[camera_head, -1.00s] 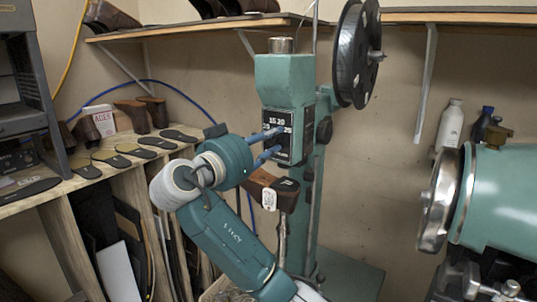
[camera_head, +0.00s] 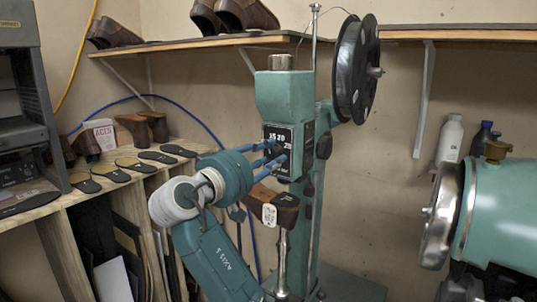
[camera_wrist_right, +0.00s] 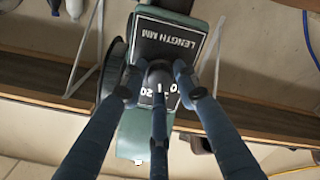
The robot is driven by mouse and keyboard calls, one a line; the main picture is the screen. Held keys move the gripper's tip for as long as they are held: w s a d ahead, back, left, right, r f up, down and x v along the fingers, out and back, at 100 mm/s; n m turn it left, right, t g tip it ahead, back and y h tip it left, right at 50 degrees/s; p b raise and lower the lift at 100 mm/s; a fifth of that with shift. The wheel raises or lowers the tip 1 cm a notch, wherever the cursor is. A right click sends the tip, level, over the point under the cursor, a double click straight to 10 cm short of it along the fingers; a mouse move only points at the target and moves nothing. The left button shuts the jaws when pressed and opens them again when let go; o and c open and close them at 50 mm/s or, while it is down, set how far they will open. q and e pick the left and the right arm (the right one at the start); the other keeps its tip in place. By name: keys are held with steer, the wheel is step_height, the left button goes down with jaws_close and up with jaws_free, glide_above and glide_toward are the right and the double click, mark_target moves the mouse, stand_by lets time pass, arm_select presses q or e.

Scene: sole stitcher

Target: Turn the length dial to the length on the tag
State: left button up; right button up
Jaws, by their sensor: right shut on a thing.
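The teal stitcher (camera_head: 284,95) stands at the centre of the head view, with a black dial panel (camera_head: 272,131) marked 15, 20 and 25 on its face. My right gripper (camera_head: 276,157) has its blue fingers closed around the dial knob, which is mostly hidden. In the right wrist view, the black knob (camera_wrist_right: 158,75) sits between the fingers, below an upside-down "LENGTH MM" label (camera_wrist_right: 168,40). The number 20 shows there; others are partly covered. A white tag (camera_head: 270,214) hangs on a brown shoe (camera_head: 284,202) below the panel; its writing is too small to read.
A black spool (camera_head: 352,70) is mounted at the stitcher's upper right. A teal machine with a metal wheel (camera_head: 441,215) stands at the right. Soles (camera_head: 134,163) lie on the left bench. A shelf (camera_head: 190,42) with shoes runs above.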

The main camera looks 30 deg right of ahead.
steer(key=shift+f+n, duration=0.35)
steer(key=shift+n, duration=0.25)
steer(key=o, duration=1.1)
steer(key=shift+o, duration=0.3)
steer(key=shift+r, duration=0.15)
steer(key=v, duration=1.2)
